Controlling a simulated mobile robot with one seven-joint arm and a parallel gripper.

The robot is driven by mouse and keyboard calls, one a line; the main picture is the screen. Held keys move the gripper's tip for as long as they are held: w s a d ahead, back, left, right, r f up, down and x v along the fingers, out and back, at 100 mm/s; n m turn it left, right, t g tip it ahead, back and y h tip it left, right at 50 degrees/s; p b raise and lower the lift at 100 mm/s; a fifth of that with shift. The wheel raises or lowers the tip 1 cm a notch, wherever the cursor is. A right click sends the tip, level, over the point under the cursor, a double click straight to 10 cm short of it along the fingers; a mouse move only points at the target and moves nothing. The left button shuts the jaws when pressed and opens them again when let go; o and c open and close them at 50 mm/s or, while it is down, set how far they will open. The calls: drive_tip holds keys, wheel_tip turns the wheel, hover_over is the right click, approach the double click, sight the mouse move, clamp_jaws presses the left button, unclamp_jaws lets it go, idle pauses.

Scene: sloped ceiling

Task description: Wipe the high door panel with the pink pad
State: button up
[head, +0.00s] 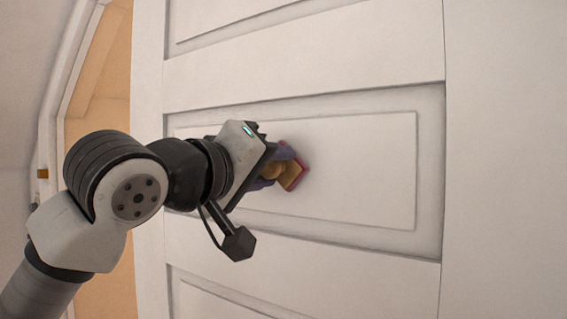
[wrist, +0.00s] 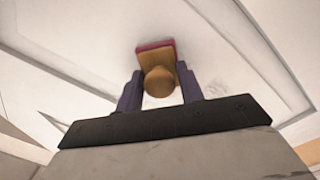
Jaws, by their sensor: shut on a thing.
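The pad (head: 294,176) has a pink face, a tan backing and a round tan knob. My gripper (head: 277,162) is shut on the knob, with a dark finger on each side of it. In the wrist view the knob (wrist: 159,82) sits between the two fingers, and the pink edge (wrist: 154,45) faces the door. The pad is at the white door panel (head: 360,165), near the middle of its recessed field, and appears to touch it. The pad's wiping face is hidden. Faint grey smudges show on the panel beside the pad in the wrist view.
Raised moulding (head: 416,170) frames the recessed panel, with wide flat rails (head: 300,70) above and below. An opening with a tan wall (head: 100,110) lies left of the door. Bare panel surface is free right of the pad.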

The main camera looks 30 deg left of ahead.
drive_tip(key=w+a+p, duration=0.1)
drive_tip(key=a+p, duration=0.3)
drive_tip(key=a, duration=0.8)
drive_tip(key=shift+w+a, duration=0.15)
drive_tip(key=shift+w, duration=0.05)
idle(0.8)
drive_tip(key=s+b, duration=0.1)
drive_tip(key=s, duration=0.5)
drive_tip(key=shift+a, duration=0.4)
drive_tip(key=s, duration=0.3)
drive_tip(key=shift+a, duration=0.2)
